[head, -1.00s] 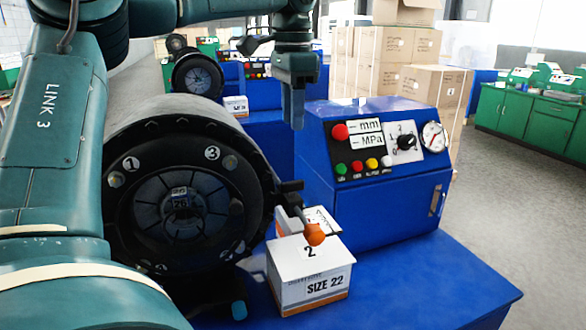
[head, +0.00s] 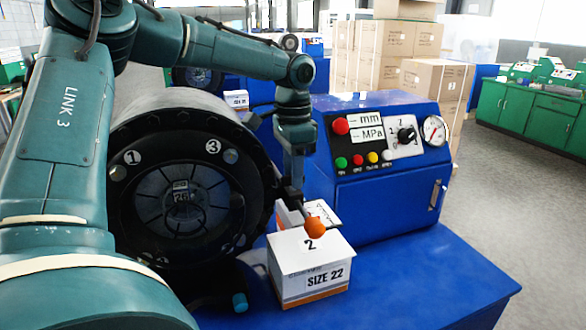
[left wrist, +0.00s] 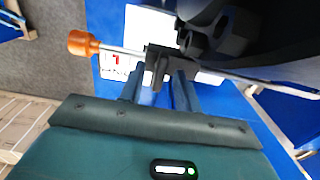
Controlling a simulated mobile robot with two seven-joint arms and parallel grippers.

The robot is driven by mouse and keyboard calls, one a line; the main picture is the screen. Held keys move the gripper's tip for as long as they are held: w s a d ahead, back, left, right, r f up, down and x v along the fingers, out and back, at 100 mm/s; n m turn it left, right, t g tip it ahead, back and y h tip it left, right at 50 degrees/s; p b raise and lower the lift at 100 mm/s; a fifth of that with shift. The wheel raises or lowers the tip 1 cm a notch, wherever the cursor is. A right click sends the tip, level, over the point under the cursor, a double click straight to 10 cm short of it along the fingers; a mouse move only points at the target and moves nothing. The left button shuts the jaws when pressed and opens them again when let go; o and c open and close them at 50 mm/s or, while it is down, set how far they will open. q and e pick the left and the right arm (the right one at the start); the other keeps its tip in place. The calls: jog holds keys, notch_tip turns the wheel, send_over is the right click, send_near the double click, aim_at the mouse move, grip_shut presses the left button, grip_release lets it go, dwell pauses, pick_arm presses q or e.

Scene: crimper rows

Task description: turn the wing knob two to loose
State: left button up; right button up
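My left gripper (head: 294,185) points down at the right edge of the round black crimper head (head: 130,215). In the left wrist view its fingers (left wrist: 160,88) stand apart, with a black block (left wrist: 163,60) at their tips; I cannot tell whether they touch it. A metal rod with an orange ball end (head: 315,228) comes out of this block; the ball also shows in the left wrist view (left wrist: 83,43). Numbers 1 and 3 show beside grey knobs on the head's face. Which part is wing knob two is unclear. My right gripper is out of view.
A white SIZE 22 box (head: 310,268), marked 2 on top, stands below the ball on the blue bench (head: 420,275). A blue control cabinet (head: 385,210) with buttons, dial and gauge is to the right. The bench's front right is clear.

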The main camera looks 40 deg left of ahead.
pick_arm(q)
grip_shut()
dwell(0.3)
jog(key=shift+n, duration=0.3)
jog(key=n, duration=0.3)
jog(key=shift+n, duration=0.4)
jog(key=n, duration=0.9)
jog(key=shift+r, duration=0.1)
jog(key=n, duration=0.4)
jog(key=shift+n, duration=0.4)
